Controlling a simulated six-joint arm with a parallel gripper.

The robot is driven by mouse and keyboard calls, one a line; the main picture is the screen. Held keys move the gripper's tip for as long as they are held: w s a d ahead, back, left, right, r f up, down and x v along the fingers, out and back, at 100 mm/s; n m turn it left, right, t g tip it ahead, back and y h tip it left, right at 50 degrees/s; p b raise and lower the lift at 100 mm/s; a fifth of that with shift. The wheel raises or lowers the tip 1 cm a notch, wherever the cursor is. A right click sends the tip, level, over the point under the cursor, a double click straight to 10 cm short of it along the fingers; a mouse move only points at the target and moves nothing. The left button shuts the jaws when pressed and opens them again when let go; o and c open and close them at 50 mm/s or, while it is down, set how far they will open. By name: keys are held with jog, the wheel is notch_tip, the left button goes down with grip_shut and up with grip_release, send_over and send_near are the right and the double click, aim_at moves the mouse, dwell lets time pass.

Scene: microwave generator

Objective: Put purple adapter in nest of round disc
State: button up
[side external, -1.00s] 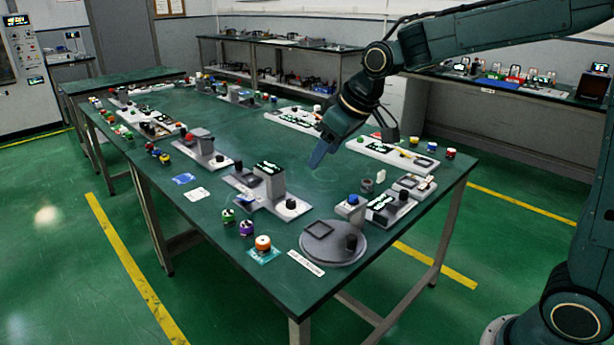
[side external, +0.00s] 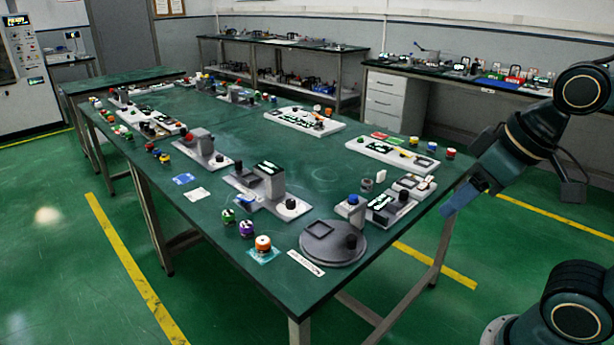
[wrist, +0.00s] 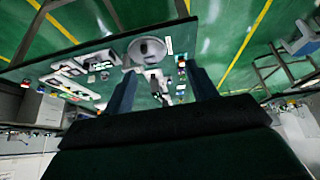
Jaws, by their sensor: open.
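The purple adapter (side external: 246,229) stands upright near the table's front edge, between a green adapter and an orange one. The round disc (side external: 333,250) is a grey plate near the table's front corner. It has a square recessed nest (side external: 318,229) that looks empty, and a black knob (side external: 350,241) on its right side. The disc also shows in the wrist view (wrist: 147,48), between my fingers. My gripper (side external: 458,203) is open and empty, in the air by the table's right edge, right of the disc. The purple adapter is too small to pick out in the wrist view.
A green adapter (side external: 228,215) and an orange adapter (side external: 263,243) on a blue pad flank the purple one. A block with a blue button (side external: 352,201) stands just behind the disc. A tall grey fixture (side external: 270,182) stands behind the adapters. The table's middle is mostly clear.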

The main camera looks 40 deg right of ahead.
jog(key=shift+o, duration=0.4)
jog(key=shift+s+f, duration=0.25)
jog(key=shift+s, duration=0.35)
jog(key=shift+w, duration=0.1)
jog(key=w+a+f+n+t+y, duration=0.1)
jog(key=w+f+n, duration=0.1)
jog(key=w, duration=1)
jog(key=w+a+f+n+t+y, duration=0.1)
jog(key=w+a+f+n, duration=0.1)
jog(key=w, duration=1)
jog(key=w+f+t+y, duration=0.2)
jog(key=w+f, duration=1.5)
jog(key=f, duration=0.1)
jog(key=shift+w+d+f+t, duration=0.3)
jog(key=shift+d+f+t, duration=0.05)
jog(key=shift+d+t, duration=0.05)
